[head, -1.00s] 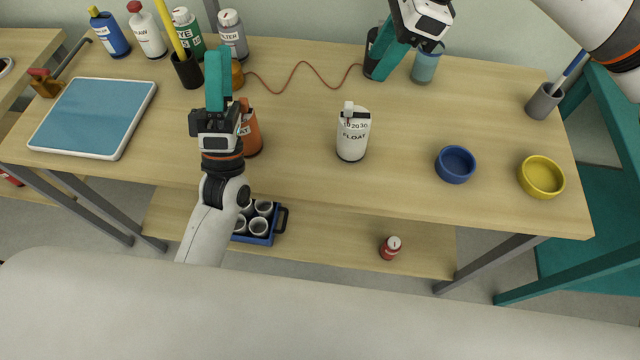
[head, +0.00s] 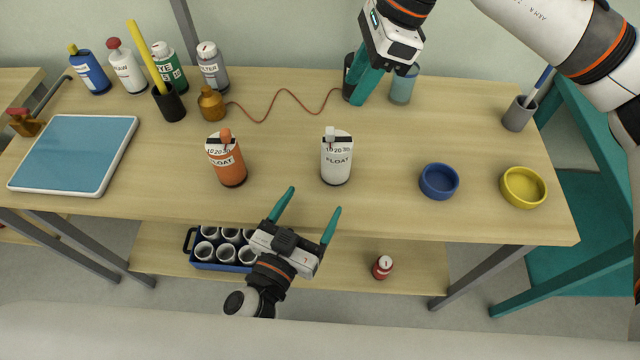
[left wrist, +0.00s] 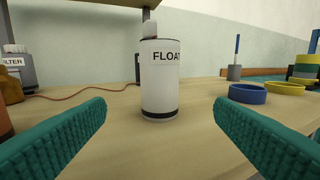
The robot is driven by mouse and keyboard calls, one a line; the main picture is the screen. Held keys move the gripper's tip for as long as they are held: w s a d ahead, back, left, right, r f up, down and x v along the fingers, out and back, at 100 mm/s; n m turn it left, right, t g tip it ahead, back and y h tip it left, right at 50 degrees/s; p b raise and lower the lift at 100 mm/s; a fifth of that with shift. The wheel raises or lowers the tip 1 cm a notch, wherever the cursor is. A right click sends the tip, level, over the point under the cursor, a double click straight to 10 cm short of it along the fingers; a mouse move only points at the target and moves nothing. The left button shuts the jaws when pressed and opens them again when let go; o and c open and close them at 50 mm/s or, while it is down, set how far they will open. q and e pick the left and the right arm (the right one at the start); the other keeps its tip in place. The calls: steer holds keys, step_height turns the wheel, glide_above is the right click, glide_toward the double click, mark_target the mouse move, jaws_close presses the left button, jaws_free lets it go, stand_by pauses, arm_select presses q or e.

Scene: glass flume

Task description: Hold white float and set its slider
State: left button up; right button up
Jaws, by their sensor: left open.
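The white float (head: 337,160) stands upright on the table, with a scale marked 10 20 30 and a pale slider (head: 330,134) at its top left. In the left wrist view the white float (left wrist: 160,85) stands between and beyond the fingers. My left gripper (head: 308,214) is open and empty, in front of the table's front edge, pointing toward the float without touching it. My right gripper (head: 361,88) is at the back of the table, by a dark cup; its fingers look close together, and whether they are shut is unclear.
An orange float (head: 227,163) stands left of the white one. A blue bowl (head: 439,182) and a yellow bowl (head: 522,188) are to the right. A brown bottle (head: 211,104) with a red cord is behind. The table between the left gripper and white float is clear.

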mark_target(330, 174)
arm_select(q)
steer(key=x, duration=1.1)
steer(key=shift+w, duration=0.15)
steer(key=c, duration=1.1)
arm_select(e)
steer(key=a+r+n+h, duration=0.2)
steer(key=a+n+h, duration=0.2)
steer(key=n, duration=1.3)
steer(key=shift+t, duration=0.3)
steer(key=f, duration=1.1)
steer(key=shift+s+f, duration=0.25)
steer(key=shift+f, duration=0.1)
